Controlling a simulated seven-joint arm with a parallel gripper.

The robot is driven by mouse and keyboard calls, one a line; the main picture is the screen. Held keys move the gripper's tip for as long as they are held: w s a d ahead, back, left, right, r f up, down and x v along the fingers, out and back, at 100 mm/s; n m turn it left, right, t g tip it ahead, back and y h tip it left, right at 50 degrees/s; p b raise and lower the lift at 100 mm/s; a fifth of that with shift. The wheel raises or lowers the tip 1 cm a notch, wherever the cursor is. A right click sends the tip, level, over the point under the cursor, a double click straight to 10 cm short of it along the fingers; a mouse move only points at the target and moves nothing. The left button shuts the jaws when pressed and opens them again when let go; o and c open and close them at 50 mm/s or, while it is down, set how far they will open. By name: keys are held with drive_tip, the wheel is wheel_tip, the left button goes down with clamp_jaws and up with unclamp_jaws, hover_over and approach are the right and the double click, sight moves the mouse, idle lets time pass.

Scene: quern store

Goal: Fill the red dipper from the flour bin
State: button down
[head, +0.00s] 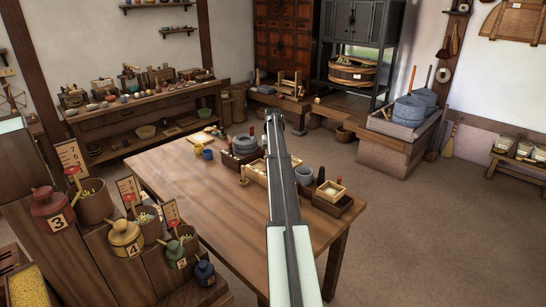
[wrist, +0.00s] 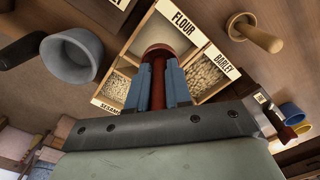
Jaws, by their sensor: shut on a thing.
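My gripper (wrist: 161,84) is shut on the red-brown handle of the red dipper (wrist: 157,53), its blue fingers on either side. The dipper's round head lies over the flour bin (wrist: 142,38), the pale compartment behind the FLOUR label. I cannot tell whether the head touches the flour or holds any. The bin is one part of a divided wooden box, with barley (wrist: 203,75) and sesame (wrist: 118,86) compartments beside it. In the head view my arm covers part of this box (head: 257,174), and the dipper cannot be made out.
The table's left front (head: 200,195) is clear. Numbered jars (head: 124,237) stand at left.

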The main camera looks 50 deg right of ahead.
drive_tip(key=shift+f, duration=3.5)
drive_tip(key=shift+r, duration=0.15)
drive_tip(key=shift+r, duration=3.95)
